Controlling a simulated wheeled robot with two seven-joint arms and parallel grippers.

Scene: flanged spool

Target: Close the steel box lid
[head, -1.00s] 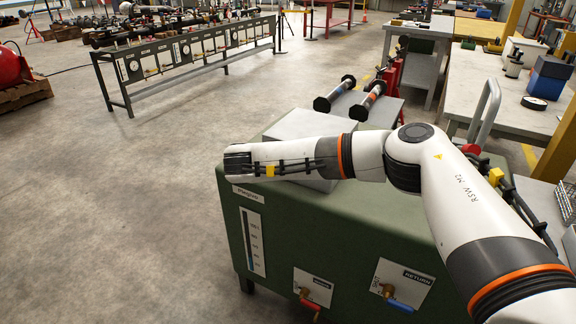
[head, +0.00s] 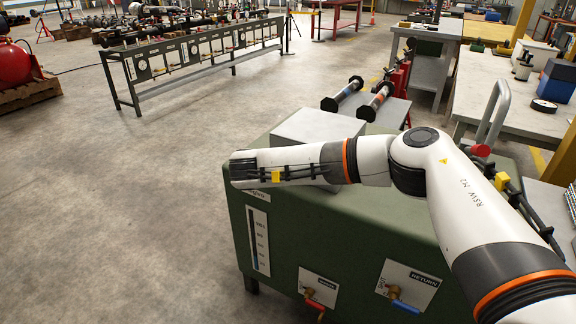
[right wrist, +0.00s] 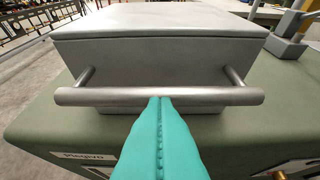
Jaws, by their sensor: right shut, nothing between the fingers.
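The steel box (head: 318,126) is a plain grey box on top of a green cabinet, partly hidden behind my right arm in the head view. In the right wrist view, its lid (right wrist: 165,20) lies flat over the body with a thin dark seam under its front edge; I cannot tell whether it is fully shut. A round bar handle (right wrist: 210,96) stands out from the front on two posts. My right gripper (right wrist: 160,99) has teal fingers, shut and empty, with the tips at the middle of the bar; contact is unclear. My left gripper is out of view.
The green cabinet (head: 330,235) carries gauge labels and valves with red and blue levers on its front. Two flanged spools (head: 343,95) lie on a grey stand behind it. A workbench (head: 505,95) stands at the right.

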